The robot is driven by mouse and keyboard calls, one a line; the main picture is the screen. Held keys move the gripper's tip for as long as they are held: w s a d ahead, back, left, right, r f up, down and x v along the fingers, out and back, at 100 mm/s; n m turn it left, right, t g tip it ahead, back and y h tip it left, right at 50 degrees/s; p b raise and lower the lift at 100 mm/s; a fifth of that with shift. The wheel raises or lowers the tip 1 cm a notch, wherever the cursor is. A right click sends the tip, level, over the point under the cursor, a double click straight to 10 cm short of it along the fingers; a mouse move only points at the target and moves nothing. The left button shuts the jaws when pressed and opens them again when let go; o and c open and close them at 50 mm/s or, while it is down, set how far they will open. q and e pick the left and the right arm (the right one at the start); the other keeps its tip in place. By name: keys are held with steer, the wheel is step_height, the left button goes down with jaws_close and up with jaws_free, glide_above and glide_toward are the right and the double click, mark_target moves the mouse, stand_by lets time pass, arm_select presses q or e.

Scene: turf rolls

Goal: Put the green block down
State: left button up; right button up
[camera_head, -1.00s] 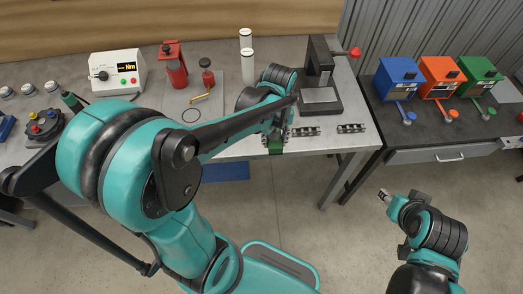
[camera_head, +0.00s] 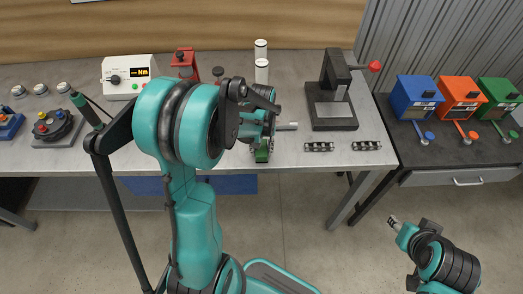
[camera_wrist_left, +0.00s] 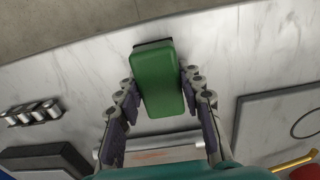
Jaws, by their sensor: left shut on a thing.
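The green block (camera_head: 262,156) is near the front edge of the metal worktable in the head view. It shows larger in the left wrist view (camera_wrist_left: 158,85), lying lengthwise between the fingers. My left gripper (camera_head: 264,149) is shut on it, with a finger along each long side. The block is over the tabletop close to its edge; I cannot tell whether it touches the surface. My right gripper (camera_head: 393,222) is at the lower right, away from the table and over the floor. Its fingers are too small to judge.
The black press (camera_head: 332,95) stands right of the left gripper, with two dark slotted parts (camera_head: 319,147) in front of it. A silver cylinder (camera_wrist_left: 150,150) lies by the gripper. White bottles (camera_head: 261,65) stand behind. Blue, orange and green boxes (camera_head: 460,95) are on the right bench.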

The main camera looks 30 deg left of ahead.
arm_select(q)
steer(key=shift+r, duration=0.1)
steer(key=shift+s+d+f+b, duration=0.1)
steer(key=shift+f+b, duration=0.2)
steer(key=shift+f, duration=0.05)
steer(key=o, duration=1.2)
steer(key=shift+r, duration=0.1)
